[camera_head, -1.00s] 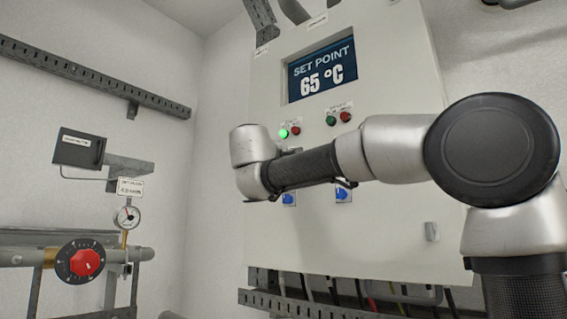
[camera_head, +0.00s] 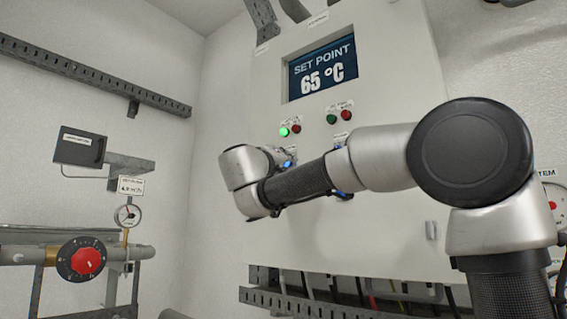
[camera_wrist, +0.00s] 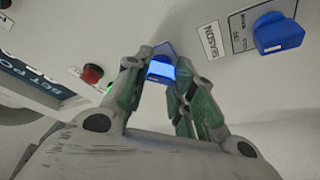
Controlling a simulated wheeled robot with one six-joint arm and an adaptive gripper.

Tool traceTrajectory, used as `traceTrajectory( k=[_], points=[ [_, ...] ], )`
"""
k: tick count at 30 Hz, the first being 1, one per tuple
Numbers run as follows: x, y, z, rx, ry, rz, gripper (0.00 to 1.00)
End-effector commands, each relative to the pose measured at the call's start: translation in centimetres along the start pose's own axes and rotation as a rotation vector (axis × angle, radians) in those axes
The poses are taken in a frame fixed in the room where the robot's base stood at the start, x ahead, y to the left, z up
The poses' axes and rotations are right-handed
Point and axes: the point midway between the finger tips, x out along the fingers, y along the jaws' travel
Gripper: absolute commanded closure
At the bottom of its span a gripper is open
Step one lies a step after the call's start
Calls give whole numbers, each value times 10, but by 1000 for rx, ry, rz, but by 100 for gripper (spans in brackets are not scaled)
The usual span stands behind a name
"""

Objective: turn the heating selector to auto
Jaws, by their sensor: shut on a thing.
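In the wrist view my gripper (camera_wrist: 157,72) has its two fingers closed on a blue selector knob (camera_wrist: 163,70) that is lit bright blue on its face. In the head view my arm reaches across the cabinet front and hides the gripper's fingers. Bits of blue (camera_head: 288,164) show beside the wrist.
The grey cabinet (camera_head: 400,110) carries a display (camera_head: 322,72) reading SET POINT 65 °C and green and red lamps. A red-centred dial (camera_head: 88,262), a pressure gauge (camera_head: 128,215) and pipes stand at the left. Cable trunking runs below the cabinet.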

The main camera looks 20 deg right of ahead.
Motion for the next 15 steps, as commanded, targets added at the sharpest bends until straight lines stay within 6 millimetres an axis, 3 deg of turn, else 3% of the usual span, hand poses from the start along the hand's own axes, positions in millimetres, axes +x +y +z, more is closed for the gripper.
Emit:
traceTrajectory(
  k=[8,9,12,15],
  points=[
    [0,-2,2,-1,-5,-3,99],
    [0,-2,2,-1,-5,-3,73],
    [0,-2,2,-1,-4,-2,55],
    [0,-1,1,-1,-3,-2,54]
  ],
)
